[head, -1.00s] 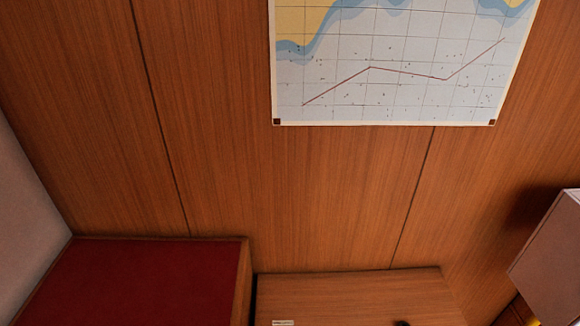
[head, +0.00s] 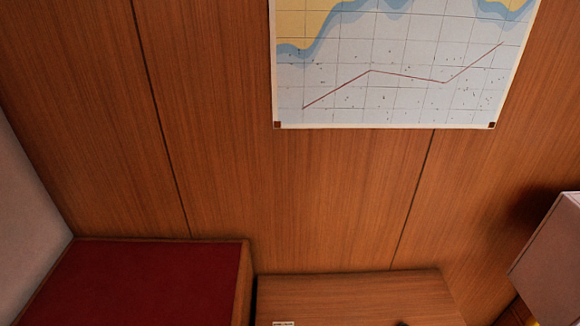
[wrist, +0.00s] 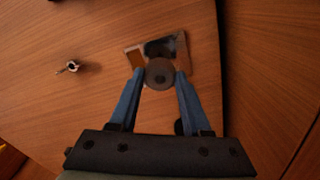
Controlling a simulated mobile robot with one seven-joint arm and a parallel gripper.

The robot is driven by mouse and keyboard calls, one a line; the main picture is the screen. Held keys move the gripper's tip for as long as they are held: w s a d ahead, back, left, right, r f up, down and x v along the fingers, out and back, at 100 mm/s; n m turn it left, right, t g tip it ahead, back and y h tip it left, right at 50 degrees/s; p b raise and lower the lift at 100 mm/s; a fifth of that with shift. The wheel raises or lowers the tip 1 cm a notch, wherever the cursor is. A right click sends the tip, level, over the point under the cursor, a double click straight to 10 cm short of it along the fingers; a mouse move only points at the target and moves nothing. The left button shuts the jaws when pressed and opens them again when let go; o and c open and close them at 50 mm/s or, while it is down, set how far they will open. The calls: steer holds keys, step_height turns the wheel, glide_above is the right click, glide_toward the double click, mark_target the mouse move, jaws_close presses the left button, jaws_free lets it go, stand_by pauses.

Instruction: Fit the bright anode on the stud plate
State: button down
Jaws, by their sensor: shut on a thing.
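In the wrist view my gripper (wrist: 160,75) has two blue fingers closed on a dull grey round disc (wrist: 159,70) with a dark centre. I cannot tell from its colour whether this is the bright anode. Just beyond the disc is a small block or tray (wrist: 135,58) with a brown left part, a dark middle and a brown right side. The disc partly hides it, and I cannot tell whether they touch. No stud plate can be made out for certain. My gripper does not show in the head view.
A small pale and dark item (wrist: 68,67) lies on the wooden surface (wrist: 60,105), left of my gripper. The head view shows a wooden top (head: 350,298), a red cushion (head: 150,285), a wall chart (head: 400,70) and a pale box-like thing (head: 550,260) at right.

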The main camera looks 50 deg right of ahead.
steer(key=shift+f, duration=0.15)
steer(key=shift+f+b, duration=1.2)
steer(key=shift+f, duration=0.45)
steer(key=shift+f, duration=0.1)
steer(key=shift+c, duration=1.4)
jaws_free()
step_height(320, 180, up, 6)
steer(key=p, duration=0.6)
steer(key=shift+p, duration=0.3)
